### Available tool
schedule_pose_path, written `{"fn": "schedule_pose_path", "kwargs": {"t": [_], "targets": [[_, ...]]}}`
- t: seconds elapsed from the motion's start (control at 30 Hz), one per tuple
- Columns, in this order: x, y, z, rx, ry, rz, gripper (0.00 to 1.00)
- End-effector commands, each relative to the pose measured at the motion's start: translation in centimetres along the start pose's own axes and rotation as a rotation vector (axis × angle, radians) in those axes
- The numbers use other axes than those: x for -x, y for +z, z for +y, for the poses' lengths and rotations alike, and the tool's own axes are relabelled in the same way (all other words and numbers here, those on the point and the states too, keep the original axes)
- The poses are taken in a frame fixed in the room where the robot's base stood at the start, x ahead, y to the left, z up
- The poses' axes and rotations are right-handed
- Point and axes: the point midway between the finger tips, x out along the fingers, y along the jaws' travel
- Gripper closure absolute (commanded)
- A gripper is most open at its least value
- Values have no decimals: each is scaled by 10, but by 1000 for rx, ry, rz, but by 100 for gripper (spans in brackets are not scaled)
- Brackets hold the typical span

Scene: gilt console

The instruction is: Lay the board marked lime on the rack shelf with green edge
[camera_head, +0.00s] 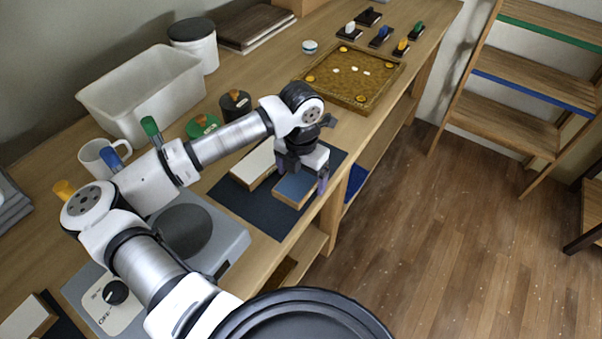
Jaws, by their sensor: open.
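My gripper (302,172) is open, with its fingers pointing down over the blue-topped board (293,189). I cannot tell whether the fingers touch that board. A cream-topped board (254,163) lies beside it on a dark mat (277,221). Another pale-topped board (27,318) shows at the lower left corner. No lime marking can be read on any board from here. The wooden rack stands at the right; its upper shelf has a green edge (548,32), and the shelf below has a blue edge (530,92).
On the console (286,262) stand a white bin (142,90), a lidded canister (195,48), a mug (98,157), a scale-like appliance (190,232) and an amber tray (350,77). Several small coloured-handled items stand behind the tray. The floor (440,230) between console and rack is clear.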

Motion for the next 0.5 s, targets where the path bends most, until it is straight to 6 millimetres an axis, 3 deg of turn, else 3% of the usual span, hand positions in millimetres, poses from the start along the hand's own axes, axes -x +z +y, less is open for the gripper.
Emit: {"fn": "schedule_pose_path", "kwargs": {"t": [0.17,0.5], "targets": [[19,1,1,1,4,-3,11],[92,0,0,0,3,-2,11]]}}
